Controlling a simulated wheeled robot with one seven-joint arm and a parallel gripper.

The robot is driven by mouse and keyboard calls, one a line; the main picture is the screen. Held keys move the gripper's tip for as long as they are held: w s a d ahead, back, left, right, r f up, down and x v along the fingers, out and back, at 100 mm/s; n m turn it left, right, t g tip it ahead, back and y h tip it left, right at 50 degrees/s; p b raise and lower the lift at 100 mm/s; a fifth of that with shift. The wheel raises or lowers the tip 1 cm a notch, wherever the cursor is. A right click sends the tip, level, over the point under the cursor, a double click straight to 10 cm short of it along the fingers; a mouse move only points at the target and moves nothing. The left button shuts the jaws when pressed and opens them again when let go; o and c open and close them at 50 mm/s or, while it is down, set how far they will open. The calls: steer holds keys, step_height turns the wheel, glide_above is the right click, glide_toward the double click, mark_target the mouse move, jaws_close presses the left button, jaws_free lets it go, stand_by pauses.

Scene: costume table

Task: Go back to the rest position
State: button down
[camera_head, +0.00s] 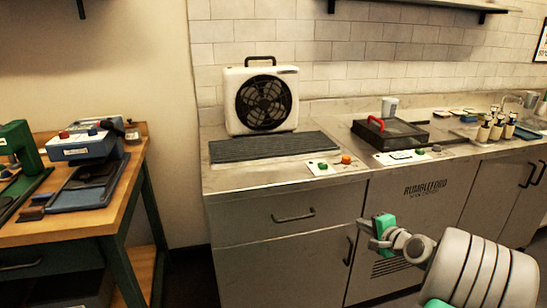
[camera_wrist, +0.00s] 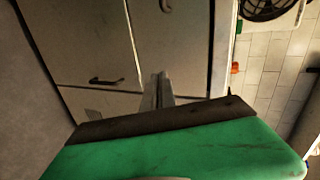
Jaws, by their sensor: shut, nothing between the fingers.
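My gripper (camera_head: 375,232) has a green body and hangs in front of the counter's cabinet doors at the lower right of the head view. My pale grey arm reaches to it from the lower right corner. In the wrist view my gripper's grey fingers (camera_wrist: 158,90) are together with nothing between them. They point toward the cabinet front, apart from the objects on the counter.
A metal counter (camera_head: 225,182) carries a white box fan (camera_head: 262,98), a dark ribbed mat (camera_head: 275,146), a black tray with a red handle (camera_head: 392,134) and several small bottles (camera_head: 497,130). A wooden workbench (camera_head: 75,228) stands left. Floor shows between bench and counter.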

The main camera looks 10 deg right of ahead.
steer(key=s+a+r+n+g+p, duration=0.2)
steer(key=a+r+n+p, duration=0.15)
steer(key=a, duration=0.35)
steer(key=s+a+r+n+g+y+p, duration=0.1)
steer(key=a+r+n+g+p, duration=0.2)
steer(key=a, duration=0.4)
steer(key=s+a+r+n+g+p, duration=0.1)
steer(key=s+a+r+n+p, duration=0.2)
steer(key=a, duration=0.4)
steer(key=s+a+r+n+g+h+p, duration=0.1)
steer(key=s+a+r+n+g+p, duration=0.1)
steer(key=s, duration=0.7)
steer(key=s+a+r+n+g+h+p, duration=0.1)
steer(key=s+a+r+n+g+p, duration=0.1)
steer(key=s+a+r+n, duration=0.3)
steer(key=s+a+p, duration=0.1)
steer(key=s+a, duration=0.1)
steer(key=s, duration=0.2)
steer(key=shift+p, duration=0.4)
steer(key=shift+d, duration=0.1)
